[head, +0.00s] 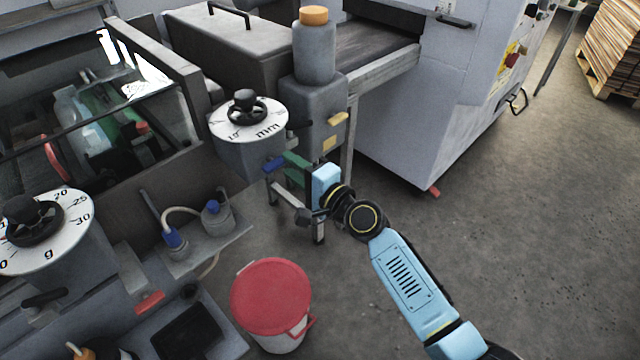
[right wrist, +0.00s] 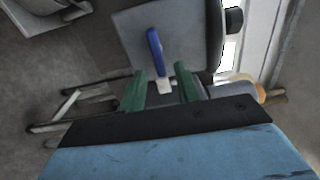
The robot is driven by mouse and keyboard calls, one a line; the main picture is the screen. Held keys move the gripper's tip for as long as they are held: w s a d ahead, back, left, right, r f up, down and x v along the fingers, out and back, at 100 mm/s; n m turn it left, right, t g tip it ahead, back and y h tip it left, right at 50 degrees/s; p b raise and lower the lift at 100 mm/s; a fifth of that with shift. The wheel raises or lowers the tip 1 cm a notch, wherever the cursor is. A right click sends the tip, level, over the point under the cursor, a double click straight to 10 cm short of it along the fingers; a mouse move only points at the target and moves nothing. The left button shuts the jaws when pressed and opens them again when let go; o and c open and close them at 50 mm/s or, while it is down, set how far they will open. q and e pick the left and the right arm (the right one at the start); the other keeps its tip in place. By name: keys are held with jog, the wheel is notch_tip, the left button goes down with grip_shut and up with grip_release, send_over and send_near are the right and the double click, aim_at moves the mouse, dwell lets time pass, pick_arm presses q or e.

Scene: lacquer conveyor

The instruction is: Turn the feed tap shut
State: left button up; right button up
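The feed tap appears as a blue lever (head: 273,165) low on the side of the grey block under the "mm" dial in the head view. In the right wrist view the blue lever (right wrist: 156,50) stands out from a grey face, with a pale piece at its lower end. My right gripper (head: 297,166) has green fingers and is close to the right of the lever. In the wrist view its fingers (right wrist: 161,90) are apart, with the lever's lower end and pale piece seen between them. Whether they touch it is unclear. My left gripper is not in view.
The "mm" dial (head: 248,119) with a black handwheel is above the lever. A grey bottle with an orange cap (head: 314,45) stands behind. A red-lidded bucket (head: 271,297) is on the floor below. A second dial (head: 45,230) is at left. The floor at right is open.

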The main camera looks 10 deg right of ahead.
jog(key=v, duration=1.1)
jog(key=shift+s, duration=0.1)
jog(key=s+d+f+n+g+h, duration=0.2)
jog(key=s+d+f, duration=0.1)
jog(key=f, duration=0.7)
jog(key=s+d+f+n+g+h, duration=0.1)
jog(key=s+d+f+g+h, duration=0.15)
jog(key=f, duration=0.85)
jog(key=s+d+f+n+g+h, duration=0.1)
jog(key=s+d+f+n+h, duration=0.15)
jog(key=f, duration=0.75)
jog(key=s+d+f+n+g+h, duration=0.1)
jog(key=s+d+f+n+g, duration=0.1)
jog(key=s+f, duration=0.4)
jog(key=s+d+f+n+g+h, duration=0.1)
jog(key=s+d+f+n+g, duration=0.2)
jog(key=s, duration=1.4)
jog(key=s+d+f+n+g+h, duration=0.1)
jog(key=s+d+f+n+g, duration=0.1)
jog(key=s+f, duration=0.8)
jog(key=shift+s+d+f+n+g+h, duration=0.25)
jog(key=shift+s+n+g, duration=0.25)
jog(key=shift+s, duration=0.25)
